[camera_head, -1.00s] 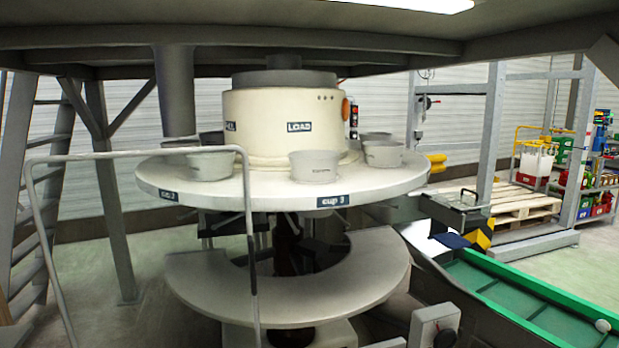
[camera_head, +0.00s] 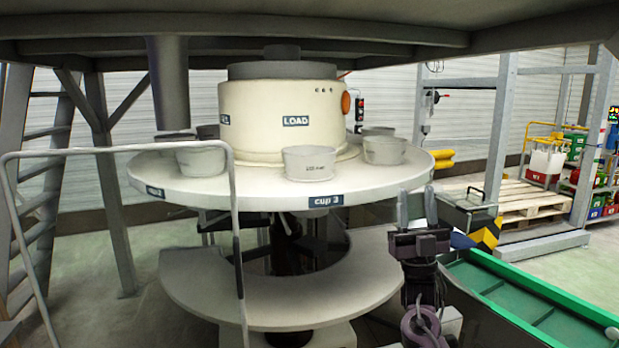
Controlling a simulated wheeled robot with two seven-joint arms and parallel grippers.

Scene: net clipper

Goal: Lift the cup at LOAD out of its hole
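The cup at LOAD (camera_head: 309,166) is a pale grey, slightly tapered cup with small dark print. It sits upright in the near edge of the round white table (camera_head: 262,191), below the LOAD sign (camera_head: 295,121) and above the "cup 3" label (camera_head: 325,200). My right gripper (camera_head: 416,207) is raised at the table's right front edge, right of and lower than the cup and apart from it. Its two fingers point up with a gap between them, and it looks empty. My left gripper is not in view. The cup's lower part is hidden in the table.
Other cups (camera_head: 202,158) (camera_head: 384,150) stand around the cream drum (camera_head: 262,105). A grey handrail (camera_head: 236,230) rises at the front left. A green conveyor (camera_head: 520,300) lies at the lower right. A lower curved shelf (camera_head: 300,305) runs under the table.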

